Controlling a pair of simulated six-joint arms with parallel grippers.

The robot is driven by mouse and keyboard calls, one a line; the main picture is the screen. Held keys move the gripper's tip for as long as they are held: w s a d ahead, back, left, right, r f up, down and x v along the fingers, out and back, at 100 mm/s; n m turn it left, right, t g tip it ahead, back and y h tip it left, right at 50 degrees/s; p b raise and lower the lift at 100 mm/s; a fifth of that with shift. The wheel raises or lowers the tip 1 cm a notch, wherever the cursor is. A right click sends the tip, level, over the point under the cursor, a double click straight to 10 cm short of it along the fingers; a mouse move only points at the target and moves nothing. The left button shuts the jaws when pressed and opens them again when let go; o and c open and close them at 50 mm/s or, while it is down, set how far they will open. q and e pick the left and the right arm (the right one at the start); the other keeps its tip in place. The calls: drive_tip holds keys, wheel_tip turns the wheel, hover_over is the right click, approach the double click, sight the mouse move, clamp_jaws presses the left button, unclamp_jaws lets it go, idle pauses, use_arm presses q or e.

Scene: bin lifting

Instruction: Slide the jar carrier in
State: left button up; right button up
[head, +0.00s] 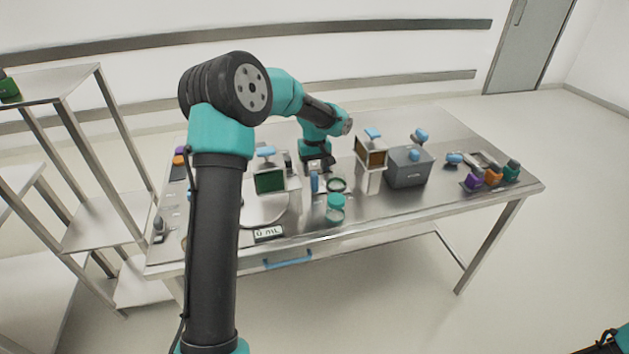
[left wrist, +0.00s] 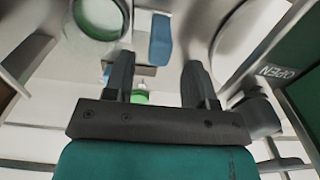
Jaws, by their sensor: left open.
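My left gripper (head: 318,168) points down over the middle of the table; its two fingers also show in the left wrist view (left wrist: 157,70), apart with nothing between them. A blue upright handle (head: 315,183) stands just below it. In the left wrist view the blue handle (left wrist: 160,38) lies beyond the fingertips, not gripped. Beside the handle is a round ring (head: 337,184), seen in the left wrist view as a pale ring with a green edge (left wrist: 97,18). I take handle and ring to be the jar carrier, but cannot tell for certain.
A device with a green screen (head: 270,180) stands left of the gripper. A device with an amber screen (head: 371,157) and a grey box (head: 409,168) stand right. Purple (head: 473,182), orange and green items sit at the table's right end. A "0 mL" display (head: 268,233) is near the front edge.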

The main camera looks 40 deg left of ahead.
sight(314, 173)
use_arm(q)
wheel_tip(314, 173, down, 6)
drive_tip(key=shift+r, duration=0.1)
idle(0.4)
clamp_jaws()
idle(0.3)
